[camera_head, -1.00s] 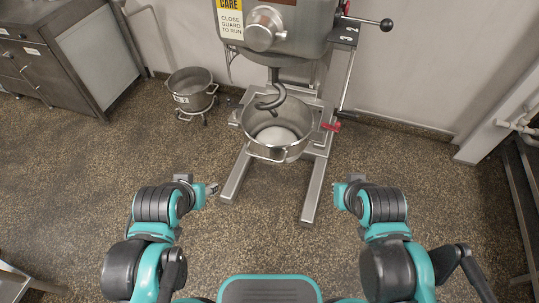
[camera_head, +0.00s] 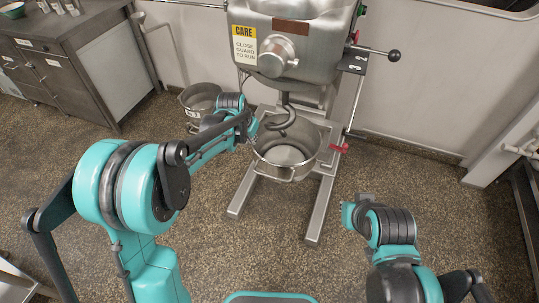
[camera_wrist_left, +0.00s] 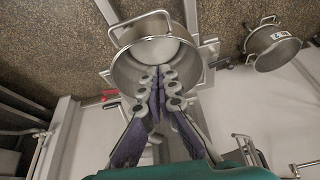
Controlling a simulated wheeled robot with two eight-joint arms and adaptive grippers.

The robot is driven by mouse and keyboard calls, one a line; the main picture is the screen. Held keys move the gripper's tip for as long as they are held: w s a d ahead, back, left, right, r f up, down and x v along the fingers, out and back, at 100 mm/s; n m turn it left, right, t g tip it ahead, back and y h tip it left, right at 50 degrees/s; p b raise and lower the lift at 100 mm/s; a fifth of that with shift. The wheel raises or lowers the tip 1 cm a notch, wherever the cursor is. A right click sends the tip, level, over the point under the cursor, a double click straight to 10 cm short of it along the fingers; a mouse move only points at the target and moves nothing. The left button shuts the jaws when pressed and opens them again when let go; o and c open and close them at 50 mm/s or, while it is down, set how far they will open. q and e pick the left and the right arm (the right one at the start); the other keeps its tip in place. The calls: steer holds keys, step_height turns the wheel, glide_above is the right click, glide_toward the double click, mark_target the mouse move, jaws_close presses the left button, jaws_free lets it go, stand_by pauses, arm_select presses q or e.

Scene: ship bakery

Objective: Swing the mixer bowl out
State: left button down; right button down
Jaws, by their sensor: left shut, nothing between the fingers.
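The steel mixer bowl (camera_head: 288,170) hangs in the mixer's frame under the spiral dough hook (camera_head: 287,122), with a loop handle at its front. A pale mass lies inside it. My left gripper (camera_head: 253,143) is at the left rim of the bowl; contact cannot be told. In the left wrist view my left gripper (camera_wrist_left: 159,73) is shut and empty, its fingertips overlapping the bowl (camera_wrist_left: 128,72) in the picture. My right gripper (camera_head: 347,212) is low, right of the mixer legs and away from the bowl; its fingers do not show clearly.
The mixer head (camera_head: 300,45) stands above the bowl. A red handle (camera_head: 339,148) is at the frame's right. A second bowl (camera_head: 198,101) stands on the floor behind my left arm. A steel cabinet (camera_head: 85,65) is at the left. Floor between the mixer and me is open.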

arm_select(q)
steer(key=w+d+f+b, duration=0.1)
steer(key=w+d+f, duration=0.1)
steer(key=f, duration=0.5)
steer(key=w+d+f+m+b, duration=0.1)
steer(key=w+f, duration=0.3)
steer(key=f, duration=0.3)
steer(key=w+d+f+g+b, duration=0.1)
steer(key=w+d+f, duration=0.1)
steer(key=f, duration=0.5)
steer(key=shift+w+d+m+h, duration=0.3)
steer(key=shift+w+m, duration=0.1)
steer(key=shift+w, duration=0.3)
